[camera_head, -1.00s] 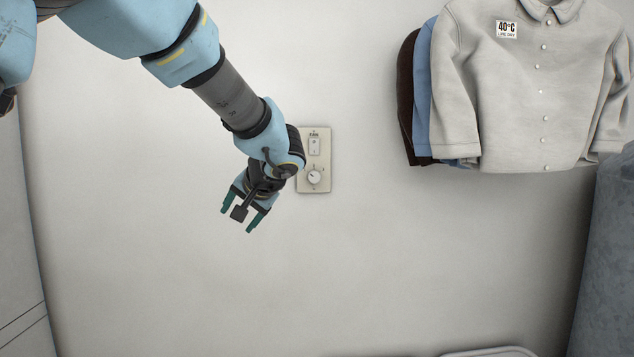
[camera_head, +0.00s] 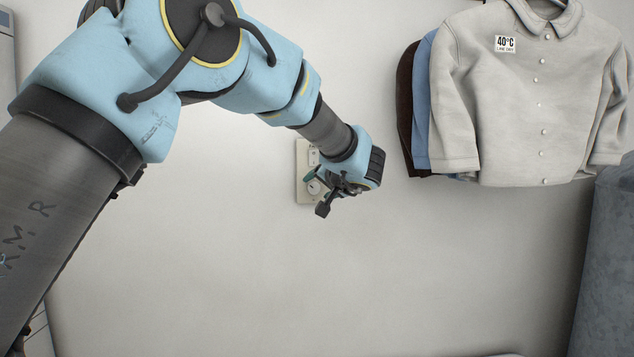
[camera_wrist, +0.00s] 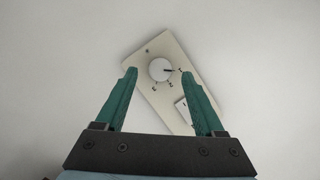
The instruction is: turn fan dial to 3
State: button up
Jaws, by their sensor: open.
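The fan dial (camera_wrist: 159,70) is a round white knob on a beige wall plate (camera_wrist: 143,85). In the wrist view its dark pointer aims right, at the mark that looks like 1. Smaller marks sit below the knob, too small to read surely. My gripper (camera_wrist: 159,74) is open, with one green finger on each side of the knob in that view. I cannot tell whether the fingers touch it. In the head view my gripper (camera_head: 319,184) is in front of the lower part of the plate (camera_head: 301,172), and the dial is mostly hidden there.
A rocker switch (camera_wrist: 182,107) shares the plate, partly behind my right finger in the wrist view. Shirts (camera_head: 510,110) hang at the right, clear of my gripper. A blue-grey shape (camera_head: 605,270) stands at the right edge. The wall (camera_head: 300,280) below the plate is bare.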

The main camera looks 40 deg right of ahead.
jog(key=shift+x, duration=1)
grip_shut()
